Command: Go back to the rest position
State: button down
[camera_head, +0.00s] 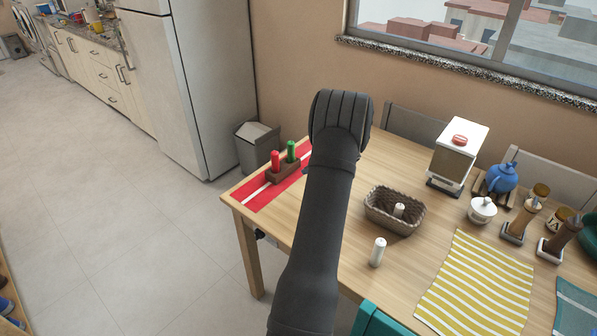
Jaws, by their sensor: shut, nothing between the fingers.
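My dark arm rises from the bottom middle of the view over the wooden table (285,225). Its upper end is a rounded, ribbed dark part. No gripper fingers show; they are hidden or out of view. Nothing is seen held.
A wicker basket (380,217) with a white cylinder inside stands right of my arm. Another white cylinder (378,252) stands in front of it. A wooden holder (283,173) with red and green pieces sits on a red runner (258,196) at left. A dispenser (457,155) stands farther back.

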jog(key=v, duration=0.5)
jog(key=shift+s+d+r, duration=0.2)
jog(key=shift+r, duration=0.05)
send_near(288, 172)
notch_tip(288, 172, down, 3)
jog(key=shift+d+f, duration=0.1)
jog(key=w+a, duration=0.3)
jog(key=shift+w+a+f, duration=0.2)
jog(key=shift+f, duration=0.15)
jog(key=shift+s+d, duration=0.4)
jog(key=shift+d, duration=0.05)
jog(key=shift+s+d, duration=0.15)
jog(key=shift+s, duration=0.05)
jog(key=shift+w, duration=0.1)
